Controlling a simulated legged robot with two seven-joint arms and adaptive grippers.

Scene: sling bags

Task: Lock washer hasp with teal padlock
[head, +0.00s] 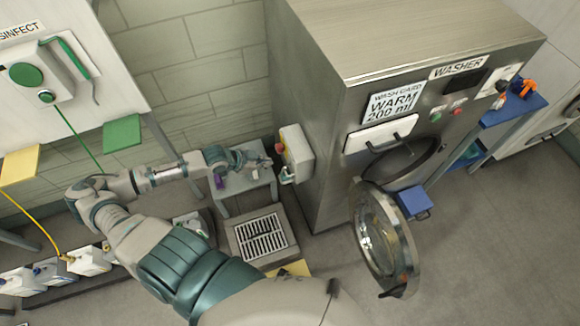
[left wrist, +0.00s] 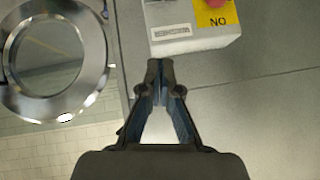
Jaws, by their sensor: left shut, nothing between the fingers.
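The stainless washer (head: 315,120) stands at centre right with its round door (head: 385,240) swung open; a round metal-rimmed door or window shows at left in the left wrist view (left wrist: 55,55). A white control box (head: 297,152) with a red button is on the washer's left side; it also shows at the top of the left wrist view (left wrist: 195,44). I cannot make out the hasp or a teal padlock for certain. My left gripper (head: 264,163) is shut and empty, just left of the control box; its fingertips (left wrist: 160,68) show below the box in the wrist view. My right gripper is out of view.
A small grey table (head: 245,195) is under my left gripper, with a purple item (head: 219,182) on it. A floor grate (head: 262,236) lies in front. White jugs (head: 90,260) stand at left. A blue side table (head: 510,108) holds an orange-topped bottle (head: 523,86) at right.

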